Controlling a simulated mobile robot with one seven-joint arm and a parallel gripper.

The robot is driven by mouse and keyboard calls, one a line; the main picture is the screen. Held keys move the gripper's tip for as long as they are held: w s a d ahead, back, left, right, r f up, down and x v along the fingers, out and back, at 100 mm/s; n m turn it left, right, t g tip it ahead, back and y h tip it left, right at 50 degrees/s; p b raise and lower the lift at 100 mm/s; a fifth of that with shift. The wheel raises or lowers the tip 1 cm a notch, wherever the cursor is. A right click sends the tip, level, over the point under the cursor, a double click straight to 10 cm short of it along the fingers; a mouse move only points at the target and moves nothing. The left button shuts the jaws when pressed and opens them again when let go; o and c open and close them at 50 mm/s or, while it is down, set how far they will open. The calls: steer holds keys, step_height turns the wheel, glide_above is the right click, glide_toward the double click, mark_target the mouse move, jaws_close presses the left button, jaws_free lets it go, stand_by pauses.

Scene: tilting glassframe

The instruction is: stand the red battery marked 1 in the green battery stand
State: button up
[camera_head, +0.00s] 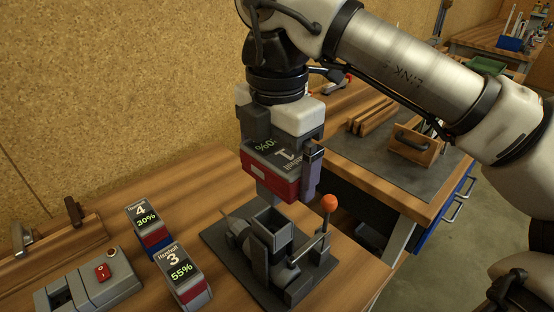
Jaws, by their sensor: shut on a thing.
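The red battery marked 1 (272,182) is a grey block with a red band, and its label reads upside down. My gripper (284,156) is shut on it and holds it off the table. Its lower end is just above, or in line with, the open top of a dark grey holder (272,221). I cannot tell whether they touch. The holder stands on a dark base plate (224,243) with a lever tipped by an orange knob (329,203). This holder looks grey, and I see no clearly green battery stand.
Batteries marked 4 (148,222) and 3 (181,270) stand left of the holder. A grey box with a red switch (103,272) is at the lower left. A second bench (420,206) with wooden pieces and a wooden tool (416,147) stands behind right. A cork wall (110,100) rises behind.

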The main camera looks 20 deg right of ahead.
steer(key=shift+r+p, duration=2.05)
steer(key=shift+r, duration=1)
